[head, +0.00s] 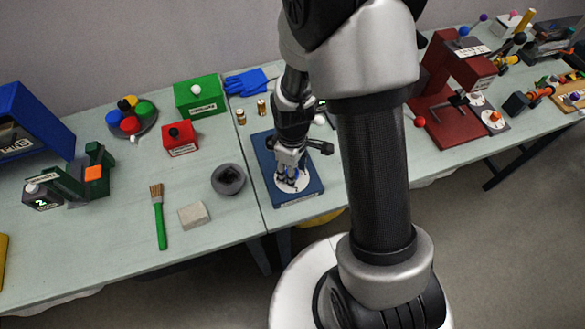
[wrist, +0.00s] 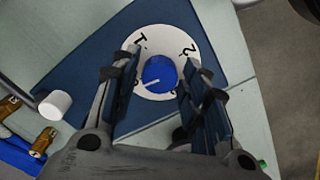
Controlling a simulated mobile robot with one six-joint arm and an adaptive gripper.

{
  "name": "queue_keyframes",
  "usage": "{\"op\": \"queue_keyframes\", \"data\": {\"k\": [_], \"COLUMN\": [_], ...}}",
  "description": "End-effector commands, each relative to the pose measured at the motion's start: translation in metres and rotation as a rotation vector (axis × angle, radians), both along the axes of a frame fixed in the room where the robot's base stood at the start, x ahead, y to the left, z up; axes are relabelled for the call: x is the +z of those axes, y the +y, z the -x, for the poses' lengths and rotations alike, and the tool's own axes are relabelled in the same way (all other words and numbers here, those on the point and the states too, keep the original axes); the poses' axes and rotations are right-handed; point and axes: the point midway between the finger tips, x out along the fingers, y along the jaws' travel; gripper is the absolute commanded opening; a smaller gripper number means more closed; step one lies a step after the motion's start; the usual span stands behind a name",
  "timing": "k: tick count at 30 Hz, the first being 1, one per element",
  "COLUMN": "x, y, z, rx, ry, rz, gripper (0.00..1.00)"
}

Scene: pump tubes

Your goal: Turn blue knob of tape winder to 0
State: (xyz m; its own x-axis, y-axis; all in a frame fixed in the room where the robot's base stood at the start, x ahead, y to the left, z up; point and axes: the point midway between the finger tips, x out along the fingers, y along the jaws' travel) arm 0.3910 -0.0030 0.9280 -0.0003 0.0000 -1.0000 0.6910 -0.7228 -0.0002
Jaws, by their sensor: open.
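The tape winder is a blue plate (head: 307,195) under my gripper in the head view; its blue base also shows in the wrist view (wrist: 165,18). The round blue knob (wrist: 158,72) sits on a white dial (wrist: 162,41) with a 1 at upper left and a 2 at upper right. The knob's white mark points to the lower left in the wrist view, toward a partly hidden marking. My gripper (wrist: 158,92) is open, pointing down, with one finger on each side of the knob. Contact cannot be told. In the head view, my gripper (head: 290,173) hides the knob.
A white knob (wrist: 54,105) and brass fittings (wrist: 42,142) lie left in the wrist view. A grey bowl (head: 229,179), brush (head: 159,220) and grey block (head: 194,215) are left of the winder. A red machine (head: 447,115) stands to the right.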

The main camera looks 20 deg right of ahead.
Motion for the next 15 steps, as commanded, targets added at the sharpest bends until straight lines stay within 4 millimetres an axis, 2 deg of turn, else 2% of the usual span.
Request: {"op": "queue_keyframes", "data": {"k": [3,8,15], "x": [-0.0001,0.0,0.0], "y": [0.0003,0.0005,0.001], "z": [0.0003,0.0003,0.0005], "rx": [-0.122,-0.208,-0.456], "ry": [0.0,0.0,0.0], "rz": [0.0,0.0,0.0], "gripper": [0.41,0.41,0.41]}}
